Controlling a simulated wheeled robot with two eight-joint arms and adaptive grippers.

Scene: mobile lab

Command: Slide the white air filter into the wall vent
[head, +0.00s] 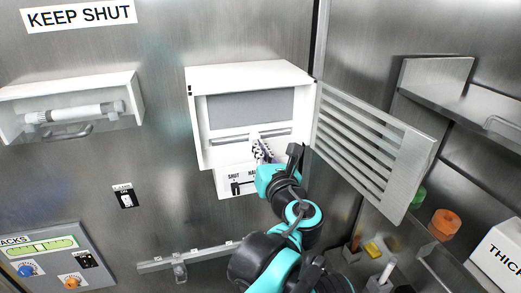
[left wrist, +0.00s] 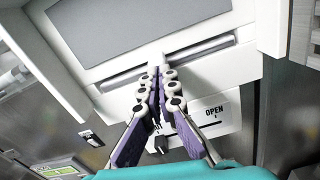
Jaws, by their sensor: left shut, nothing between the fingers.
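The wall vent is a white box (head: 198,120) on the metal wall, with its slatted grey door (head: 372,145) swung open to the right. Inside are a grey panel (head: 250,106) and, below it, a narrow horizontal slot (head: 228,138); they also show in the left wrist view. My left gripper (head: 258,142) is shut and empty, its fingertips (left wrist: 156,68) together at the middle of the slot. A small white piece shows at the tips; I cannot tell whether it belongs to the white air filter. No separate filter is recognisable. My right gripper is out of view.
Below the vent is a lever plate (head: 222,181) marked SHUT and OPEN, partly behind my gripper. A white wall holder with a tube (head: 75,114) is at left. A shelf (head: 460,105), an orange object (head: 445,225) and a box marked THICK (head: 503,255) are at right.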

